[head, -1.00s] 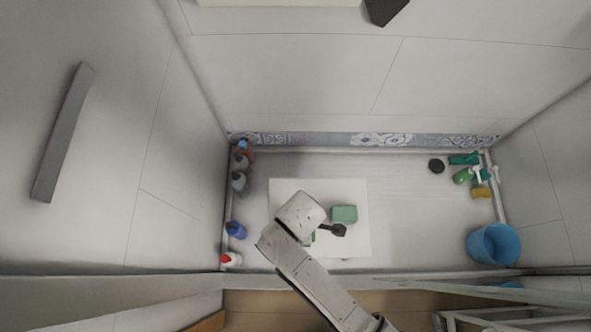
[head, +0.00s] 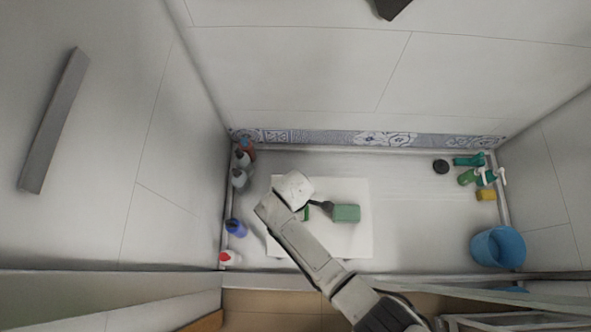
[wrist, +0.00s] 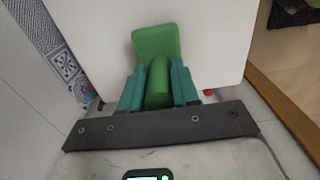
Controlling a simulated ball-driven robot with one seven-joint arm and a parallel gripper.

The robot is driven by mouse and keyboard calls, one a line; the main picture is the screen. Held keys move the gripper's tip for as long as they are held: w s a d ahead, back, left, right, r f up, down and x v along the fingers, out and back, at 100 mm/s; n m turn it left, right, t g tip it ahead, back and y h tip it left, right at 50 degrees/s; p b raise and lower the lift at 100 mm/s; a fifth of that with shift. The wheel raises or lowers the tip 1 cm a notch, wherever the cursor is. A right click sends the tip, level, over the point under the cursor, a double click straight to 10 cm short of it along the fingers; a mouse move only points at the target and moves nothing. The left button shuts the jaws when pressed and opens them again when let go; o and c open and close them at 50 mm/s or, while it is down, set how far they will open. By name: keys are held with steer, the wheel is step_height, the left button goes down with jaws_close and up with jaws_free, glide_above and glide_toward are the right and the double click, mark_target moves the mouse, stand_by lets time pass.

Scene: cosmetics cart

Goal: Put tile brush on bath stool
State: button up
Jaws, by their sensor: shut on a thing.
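The bath stool (head: 350,245) has a white square top in the middle of the head view; it fills much of the wrist view (wrist: 205,40). My gripper (head: 309,210) is over the stool. Its teal fingers (wrist: 158,75) are shut on the green tile brush (wrist: 157,92), on the rounded green part. A dark part of the brush (head: 323,208) sticks out to the right of my gripper in the head view. My wrist hides most of the rest. I cannot tell if the brush touches the stool.
Bottles line the left wall, including a blue one (head: 236,228). A blue bucket (head: 497,247), yellow sponge (head: 487,195) and black round thing (head: 441,167) are at the right.

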steer(key=shift+f, duration=0.1)
steer(key=o, duration=0.9)
steer(key=shift+o, duration=0.2)
step_height(320, 180, up, 12)
steer(key=shift+r+p, duration=0.15)
steer(key=shift+p, duration=0.9)
steer(key=s+d+r+m, duration=0.3)
steer(key=d+m, duration=0.3)
steer(key=d, duration=0.3)
steer(key=s+d+r+m, duration=0.4)
steer(key=s+d+m, duration=0.2)
steer(key=d, duration=0.3)
steer(key=s+d+r+m+t, duration=0.1)
steer(key=s+d+r+m, duration=0.3)
steer(key=d, duration=0.5)
steer(key=shift+s+m, duration=0.5)
steer(key=shift+m, duration=0.5)
steer(key=shift+d, duration=0.1)
